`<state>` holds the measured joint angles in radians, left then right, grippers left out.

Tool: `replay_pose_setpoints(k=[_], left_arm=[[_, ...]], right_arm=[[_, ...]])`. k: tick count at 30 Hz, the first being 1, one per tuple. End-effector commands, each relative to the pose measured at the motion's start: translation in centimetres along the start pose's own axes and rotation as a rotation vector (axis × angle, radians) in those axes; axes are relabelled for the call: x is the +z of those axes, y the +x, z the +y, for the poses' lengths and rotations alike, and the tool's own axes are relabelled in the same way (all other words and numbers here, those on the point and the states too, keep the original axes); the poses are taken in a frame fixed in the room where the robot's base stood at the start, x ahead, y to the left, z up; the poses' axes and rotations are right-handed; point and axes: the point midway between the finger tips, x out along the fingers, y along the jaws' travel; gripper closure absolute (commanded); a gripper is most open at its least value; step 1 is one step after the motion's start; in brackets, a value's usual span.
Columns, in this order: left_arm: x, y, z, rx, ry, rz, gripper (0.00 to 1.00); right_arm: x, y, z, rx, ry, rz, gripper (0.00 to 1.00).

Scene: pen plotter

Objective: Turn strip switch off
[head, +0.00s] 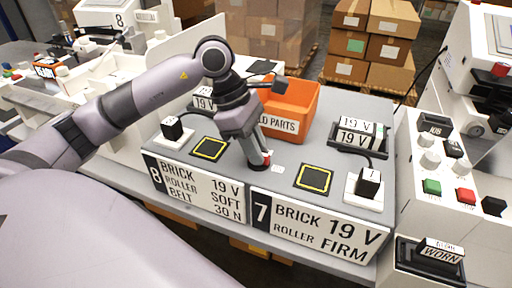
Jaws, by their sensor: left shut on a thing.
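My left gripper (260,162) reaches down to the grey bench top between two yellow-edged black squares. A small white label (277,169) lies just right of the fingertips. My right gripper is not in view.
An orange parts bin (297,105) stands close behind the gripper. Black plugs on white sockets stand at left (172,128) and right (368,183). Black squares (209,149) and (314,179) flank the gripper. A white machine (440,170) with coloured buttons stands at right.

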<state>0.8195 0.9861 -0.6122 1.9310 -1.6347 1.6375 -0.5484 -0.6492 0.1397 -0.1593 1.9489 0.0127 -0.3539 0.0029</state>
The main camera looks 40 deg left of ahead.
Motion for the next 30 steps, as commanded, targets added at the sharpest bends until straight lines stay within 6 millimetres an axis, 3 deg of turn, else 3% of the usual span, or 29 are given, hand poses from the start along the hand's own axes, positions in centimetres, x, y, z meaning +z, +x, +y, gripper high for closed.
replay_pose_setpoints(k=[15, 30], left_arm=[[0.0, 0.1, -0.2, 0.154, -0.357, -0.004, 1.00], [0.3, 0.1, -0.4, 0.337, -0.795, -0.006, 1.00]], right_arm=[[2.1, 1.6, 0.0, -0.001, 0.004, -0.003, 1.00], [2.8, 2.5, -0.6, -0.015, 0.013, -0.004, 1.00]])
